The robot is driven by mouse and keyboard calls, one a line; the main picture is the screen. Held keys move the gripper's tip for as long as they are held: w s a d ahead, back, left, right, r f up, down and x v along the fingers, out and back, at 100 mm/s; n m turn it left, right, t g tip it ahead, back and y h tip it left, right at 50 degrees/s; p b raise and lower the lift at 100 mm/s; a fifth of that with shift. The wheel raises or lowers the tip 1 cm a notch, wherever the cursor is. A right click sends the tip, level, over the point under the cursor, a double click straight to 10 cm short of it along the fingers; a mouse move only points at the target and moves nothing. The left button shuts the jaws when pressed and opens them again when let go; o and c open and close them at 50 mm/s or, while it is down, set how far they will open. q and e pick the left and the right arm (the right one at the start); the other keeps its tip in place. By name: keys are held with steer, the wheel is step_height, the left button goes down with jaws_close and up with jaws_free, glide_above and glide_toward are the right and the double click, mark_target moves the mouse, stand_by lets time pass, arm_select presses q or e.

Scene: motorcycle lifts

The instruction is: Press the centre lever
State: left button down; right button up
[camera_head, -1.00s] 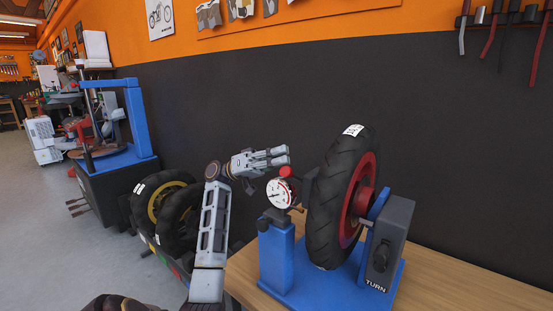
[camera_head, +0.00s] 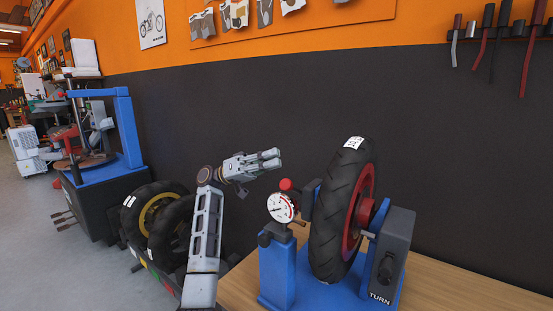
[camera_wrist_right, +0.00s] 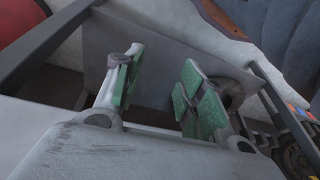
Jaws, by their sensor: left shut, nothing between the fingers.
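Several thin dark levers (camera_head: 63,218) stick out low from the front of the blue and black tyre machine (camera_head: 131,130) at the left. They are small here, and I cannot tell the centre one apart clearly. My left gripper (camera_head: 272,159) is shut and empty, up in front of the dark wall. It is well to the right of the levers, above and left of the red knob on the dial gauge. My right gripper (camera_wrist_right: 162,88) shows only in the right wrist view, its green-padded fingers apart with nothing held between them. No lever can be made out there.
A wooden bench (camera_head: 450,285) at the right carries a blue stand with a dial gauge (camera_head: 281,208) and a mounted tyre (camera_head: 335,215). Loose tyres (camera_head: 140,222) stand between bench and machine. Grey floor (camera_head: 32,235) is clear at the left.

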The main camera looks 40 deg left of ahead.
arm_select(q)
steer(key=v, duration=0.7)
steer(key=shift+w, duration=0.1)
steer(key=shift+r, duration=0.15)
arm_select(e)
steer(key=shift+f, duration=0.1)
stand_by(0.4)
steer(key=s+d+f+g+p, duration=0.1)
steer(key=s+f+p, duration=0.1)
steer(key=f+p, duration=0.5)
steer(key=s+d+f+p, duration=0.2)
steer(key=s+f+p, duration=0.15)
steer(key=p, duration=0.65)
arm_select(q)
step_height(320, 180, up, 33)
steer(key=p, duration=1.7)
steer(key=shift+r, duration=0.25)
arm_select(e)
steer(key=s+d, duration=0.3)
steer(key=s, duration=0.6)
steer(key=s+d+g+h, duration=0.1)
steer(key=s+d, duration=0.2)
steer(key=s, duration=0.6)
steer(key=shift+s+h, duration=0.25)
steer(key=shift+h, duration=0.05)
